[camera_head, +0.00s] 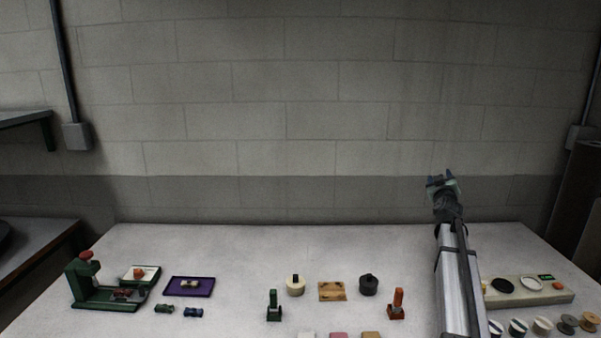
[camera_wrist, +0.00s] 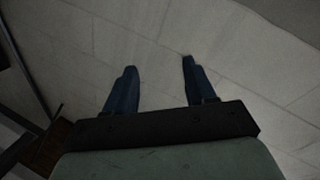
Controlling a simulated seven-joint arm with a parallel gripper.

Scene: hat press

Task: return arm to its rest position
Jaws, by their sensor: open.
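My gripper (camera_head: 441,180) is raised at the upper end of my arm, on the right side of the head view, well above the table and in front of the block wall. In the wrist view my gripper (camera_wrist: 157,70) shows two dark blue fingers spread apart with nothing between them. Beyond the fingers the wrist view shows only wall blocks and a dark corner at the lower left. My arm reaches up from the lower right of the head view and hides part of the table behind it.
The table (camera_head: 240,250) carries a green press (camera_head: 88,285) at left, a purple tray (camera_head: 190,287), a wooden tray (camera_head: 332,291), a dark round pot (camera_head: 368,285), an orange-topped stand (camera_head: 397,305) and a pale rack (camera_head: 555,292) at right. The table's back strip is clear.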

